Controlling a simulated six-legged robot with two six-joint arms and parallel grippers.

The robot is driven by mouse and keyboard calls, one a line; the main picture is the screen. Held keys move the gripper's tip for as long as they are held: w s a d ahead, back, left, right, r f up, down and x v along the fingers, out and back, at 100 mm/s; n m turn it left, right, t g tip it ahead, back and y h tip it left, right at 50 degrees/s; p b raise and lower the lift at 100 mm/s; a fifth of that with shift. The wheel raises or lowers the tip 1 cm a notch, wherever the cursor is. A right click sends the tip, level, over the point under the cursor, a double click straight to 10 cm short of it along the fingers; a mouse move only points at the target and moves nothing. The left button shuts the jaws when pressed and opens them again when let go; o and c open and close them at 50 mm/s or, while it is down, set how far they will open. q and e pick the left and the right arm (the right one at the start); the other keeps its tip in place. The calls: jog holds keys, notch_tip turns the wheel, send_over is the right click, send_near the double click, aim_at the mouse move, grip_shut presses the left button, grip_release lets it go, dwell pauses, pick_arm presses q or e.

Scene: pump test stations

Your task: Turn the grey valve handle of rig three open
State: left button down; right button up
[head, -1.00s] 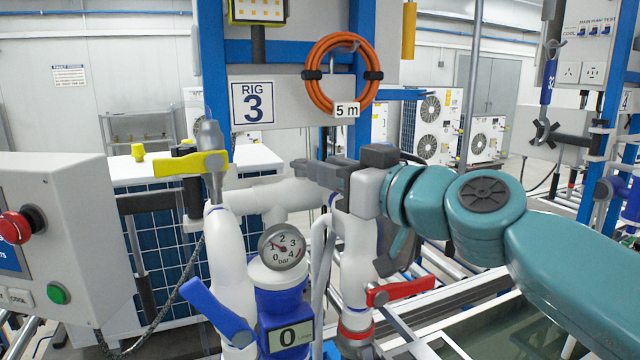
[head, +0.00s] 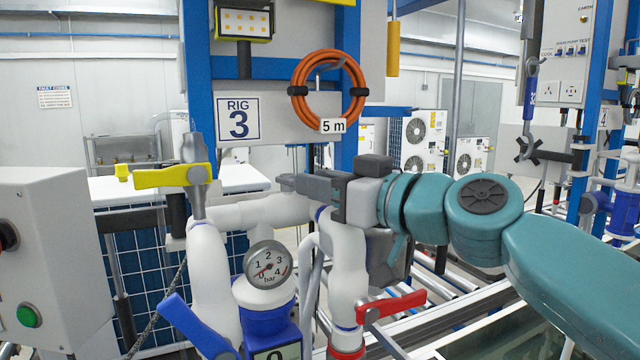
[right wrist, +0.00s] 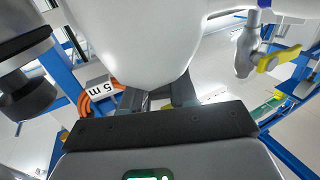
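My right gripper (head: 312,186) reaches in from the right to the white pipework of rig three, under the "RIG 3" sign (head: 239,119). Its dark fingers lie at the top of the right white pipe (head: 347,270). A slim grey piece points left there; I cannot tell the grey valve handle from my fingers. In the right wrist view a white pipe (right wrist: 150,35) hides the fingertips, and the two finger bases (right wrist: 158,97) stand apart. Whether they hold the handle is not visible. My left gripper is not in view.
A yellow lever (head: 172,176), a blue lever (head: 195,327) and a red lever (head: 391,306) surround the pipes. A pressure gauge (head: 268,265) sits between them. An orange hose coil (head: 297,90) hangs above. A control box (head: 60,250) stands at left.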

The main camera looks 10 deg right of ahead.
jog(key=shift+o, duration=1.3)
jog(key=shift+w, duration=0.1)
jog(key=shift+s+d, duration=0.15)
jog(key=shift+s, duration=0.2)
jog(key=b+v, duration=0.5)
jog(key=v, duration=1)
jog(key=shift+s+d, duration=0.25)
jog(key=shift+w, duration=0.1)
